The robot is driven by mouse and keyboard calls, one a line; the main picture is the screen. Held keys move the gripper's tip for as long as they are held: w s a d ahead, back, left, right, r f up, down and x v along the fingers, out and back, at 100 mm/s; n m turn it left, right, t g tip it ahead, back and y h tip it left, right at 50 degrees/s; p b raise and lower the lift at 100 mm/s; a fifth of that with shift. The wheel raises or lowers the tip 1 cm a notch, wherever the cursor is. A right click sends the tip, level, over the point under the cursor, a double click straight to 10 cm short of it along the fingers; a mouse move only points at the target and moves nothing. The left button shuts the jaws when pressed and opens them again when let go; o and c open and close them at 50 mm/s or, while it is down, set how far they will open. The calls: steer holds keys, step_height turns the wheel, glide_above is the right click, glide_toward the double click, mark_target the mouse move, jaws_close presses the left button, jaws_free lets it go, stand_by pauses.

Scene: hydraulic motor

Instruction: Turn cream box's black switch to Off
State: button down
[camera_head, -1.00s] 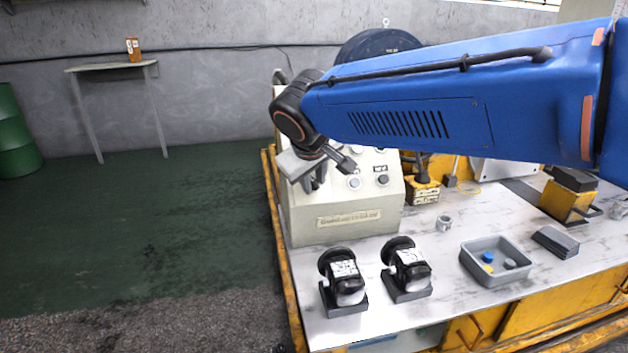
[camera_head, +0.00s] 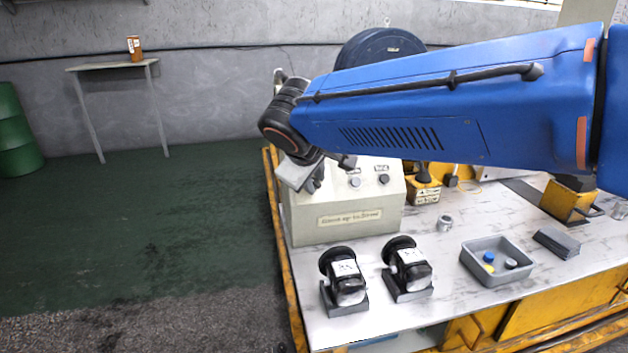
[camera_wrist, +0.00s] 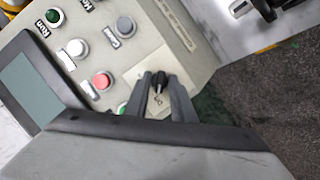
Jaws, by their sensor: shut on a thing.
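The cream box (camera_head: 298,224) stands at the left end of the table. Its sloped panel (camera_wrist: 105,62) fills much of the wrist view, with several labelled buttons. The black switch (camera_wrist: 159,80) is at the panel's edge on a pale plate, between my fingers. My gripper (camera_wrist: 160,90) is shut on the switch knob, with one finger on each side. In the head view my gripper (camera_head: 315,184) is at the left part of the panel, and my arm hides the switch there. The switch's position label is not clearly readable.
Two black motor-like parts (camera_head: 346,284) (camera_head: 408,268) stand in front of the box. A grey tray (camera_head: 497,276) with small caps lies to their right, near a metal ring (camera_head: 444,223). Green floor (camera_head: 130,220) is clear on the left.

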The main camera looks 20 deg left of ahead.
steer(key=c, duration=1.8)
jaws_free()
steer(key=v, duration=1.7)
steer(key=shift+s, duration=0.2)
steer(key=w+d+f+m+g+h, duration=0.1)
steer(key=d+f+m, duration=0.15)
steer(key=d, duration=0.75)
steer(key=w+d+f+m, duration=0.2)
steer(key=d+f, duration=0.2)
steer(key=d, duration=0.6)
steer(key=w+d+f+m+g+h, duration=0.1)
steer(key=d+f+m, duration=0.15)
steer(key=d, duration=0.65)
steer(key=s+d+f+m, duration=0.2)
steer(key=s+d+f, duration=0.2)
steer(key=d+f, duration=0.2)
steer(key=s+d+f+m, duration=0.2)
steer(key=s+d+f, duration=0.3)
steer(key=d, duration=0.2)
steer(key=s+d+f+m+g, duration=0.1)
steer(key=s+d+f+m, duration=0.2)
steer(key=s+d+f, duration=0.2)
steer(key=shift+d+f+y, duration=0.3)
steer(key=shift+d+f, duration=0.4)
steer(key=shift+f, duration=0.1)
